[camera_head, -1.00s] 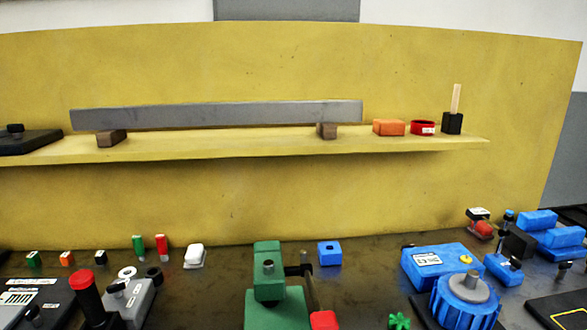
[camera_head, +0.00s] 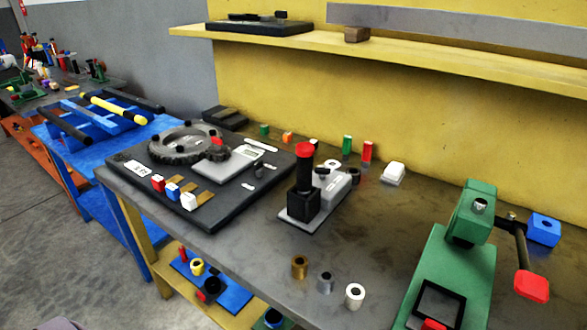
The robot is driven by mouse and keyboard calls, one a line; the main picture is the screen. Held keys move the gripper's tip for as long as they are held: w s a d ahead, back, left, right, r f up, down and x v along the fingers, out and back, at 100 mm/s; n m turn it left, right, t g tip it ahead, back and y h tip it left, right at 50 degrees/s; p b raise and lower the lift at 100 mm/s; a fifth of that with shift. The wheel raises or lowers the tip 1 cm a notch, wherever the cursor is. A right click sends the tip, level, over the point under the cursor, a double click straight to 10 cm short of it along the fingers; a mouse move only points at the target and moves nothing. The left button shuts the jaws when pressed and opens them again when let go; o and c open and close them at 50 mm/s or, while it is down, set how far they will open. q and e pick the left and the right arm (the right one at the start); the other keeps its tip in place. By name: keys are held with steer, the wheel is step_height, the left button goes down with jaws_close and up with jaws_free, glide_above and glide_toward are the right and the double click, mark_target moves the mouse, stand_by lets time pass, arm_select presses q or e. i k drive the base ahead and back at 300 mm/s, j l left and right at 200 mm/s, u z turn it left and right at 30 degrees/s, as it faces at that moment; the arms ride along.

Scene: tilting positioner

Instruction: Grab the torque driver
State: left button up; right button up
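No tool in view is clearly marked as the torque driver. A red-capped dark upright tool (camera_head: 305,172) stands in a black block on a grey plate near the middle of the bench; it could be the driver, but I cannot tell. A yellow and black bar-shaped tool (camera_head: 113,109) lies across a blue rack (camera_head: 97,125) on the blue table at left. Neither of my grippers is in view.
The dark bench (camera_head: 235,235) holds a black board (camera_head: 225,200) with a gear ring and coloured blocks. A green press (camera_head: 455,255) with a red-ended lever stands at right. A yellow shelf (camera_head: 400,58) overhangs the back.

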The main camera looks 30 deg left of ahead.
mark_target(305, 152)
steer(key=k+u, duration=0.15)
steer(key=u, duration=0.75)
steer(key=j, duration=0.1)
steer(key=i, duration=0.05)
